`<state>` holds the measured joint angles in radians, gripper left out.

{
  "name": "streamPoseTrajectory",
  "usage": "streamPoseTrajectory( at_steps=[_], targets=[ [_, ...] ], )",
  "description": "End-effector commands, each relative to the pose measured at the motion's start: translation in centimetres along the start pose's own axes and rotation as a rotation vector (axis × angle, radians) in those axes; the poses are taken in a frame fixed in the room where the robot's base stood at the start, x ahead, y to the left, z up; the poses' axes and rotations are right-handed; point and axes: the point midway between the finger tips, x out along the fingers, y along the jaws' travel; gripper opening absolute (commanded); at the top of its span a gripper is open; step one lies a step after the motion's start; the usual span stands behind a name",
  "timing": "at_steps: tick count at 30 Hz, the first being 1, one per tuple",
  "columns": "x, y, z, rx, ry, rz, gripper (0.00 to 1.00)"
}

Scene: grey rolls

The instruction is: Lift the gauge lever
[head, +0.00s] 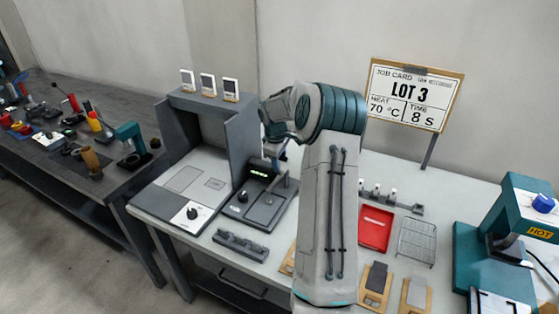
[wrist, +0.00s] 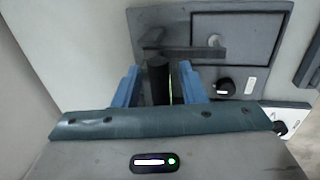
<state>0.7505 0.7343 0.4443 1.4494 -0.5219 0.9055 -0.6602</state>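The gauge (head: 258,204) is a dark grey box with a lit display, right of the grey booth on the table. It fills the upper part of the wrist view (wrist: 262,38). Its lever (wrist: 195,53) is a grey bar with a black upright handle (wrist: 159,80). My gripper (wrist: 159,88) is open, with one blue finger on each side of the handle and gaps visible between. In the head view my gripper (head: 279,157) is above the gauge, mostly hidden behind my arm. Whether the lever is raised is hard to tell.
A grey booth (head: 212,137) with small white cards on top stands left of the gauge. A dark slotted block (head: 241,245) lies in front. A red tray (head: 376,228), a wire rack (head: 417,241) and a teal press (head: 505,240) are to the right. A job card (head: 412,95) stands behind.

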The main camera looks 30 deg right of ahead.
Motion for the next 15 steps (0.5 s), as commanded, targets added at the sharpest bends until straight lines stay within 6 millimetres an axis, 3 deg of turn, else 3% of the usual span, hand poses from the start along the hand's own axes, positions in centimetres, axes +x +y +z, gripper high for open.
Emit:
streamPoseTrajectory(
  at_steps=[12,15],
  targets=[
    [0.90,-0.02,0.02,0.000,-0.001,0.000,0.38],
    [0.89,-0.02,0.02,0.000,-0.001,0.000,0.10]
  ],
)
